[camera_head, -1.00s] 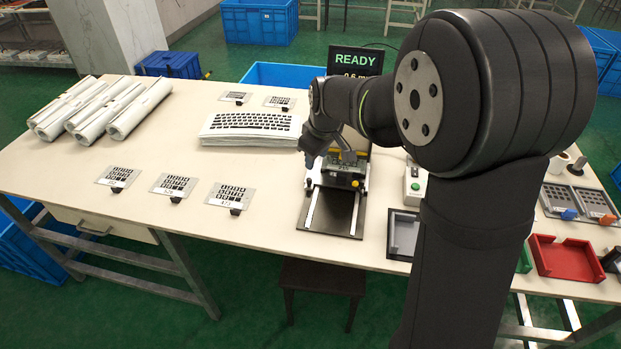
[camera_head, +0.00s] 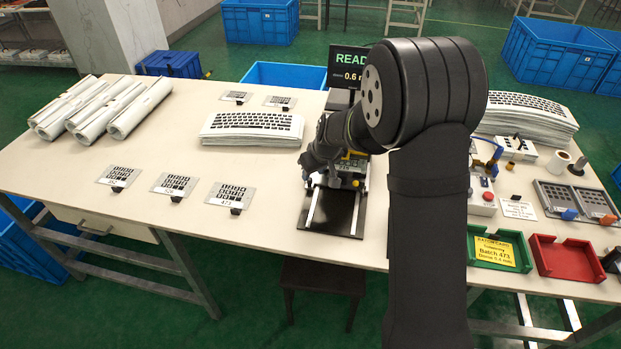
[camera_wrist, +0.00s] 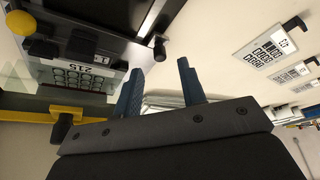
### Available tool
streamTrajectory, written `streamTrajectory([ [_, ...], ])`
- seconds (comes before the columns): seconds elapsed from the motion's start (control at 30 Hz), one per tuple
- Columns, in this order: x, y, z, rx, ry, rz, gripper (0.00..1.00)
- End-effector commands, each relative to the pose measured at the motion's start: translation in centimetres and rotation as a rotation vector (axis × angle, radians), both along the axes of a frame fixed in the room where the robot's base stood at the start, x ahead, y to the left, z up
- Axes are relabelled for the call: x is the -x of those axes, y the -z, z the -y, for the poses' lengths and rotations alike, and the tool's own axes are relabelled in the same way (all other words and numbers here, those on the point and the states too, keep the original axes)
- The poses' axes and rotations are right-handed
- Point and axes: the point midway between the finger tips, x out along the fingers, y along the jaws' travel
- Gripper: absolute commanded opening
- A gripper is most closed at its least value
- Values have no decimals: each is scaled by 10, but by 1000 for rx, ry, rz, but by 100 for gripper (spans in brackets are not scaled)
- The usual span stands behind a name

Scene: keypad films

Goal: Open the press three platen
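The press (camera_head: 350,178) stands mid-table, with a black bed (camera_head: 342,208) and two pale rails in front. My arm hides much of it in the head view. My gripper (camera_wrist: 160,66) is open in the wrist view. Its two blue fingers are apart, with nothing seen between them, just right of the press.
A dark screen (camera_head: 350,62) reading READY stands behind the press. Keypad plates (camera_head: 230,194) lie left on the table, below a film stack (camera_head: 250,130). Right are a control box (camera_head: 482,195), a green tray (camera_head: 497,262) and a red tray (camera_head: 566,258).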

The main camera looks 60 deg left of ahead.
Motion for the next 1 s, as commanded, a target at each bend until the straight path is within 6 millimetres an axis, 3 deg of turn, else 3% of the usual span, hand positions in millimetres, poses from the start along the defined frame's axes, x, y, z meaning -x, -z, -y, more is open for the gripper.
streamTrajectory([
  [0.1,0,20,-8,2,0,-1,37],
  [0.3,0,39,-16,0,0,0,37],
  [0.7,0,45,-19,0,0,0,37],
  [0.73,0,45,-19,0,0,0,36],
  [0.9,0,45,-19,0,0,0,2],
  [1.0,0,45,-19,0,0,0,0],
])
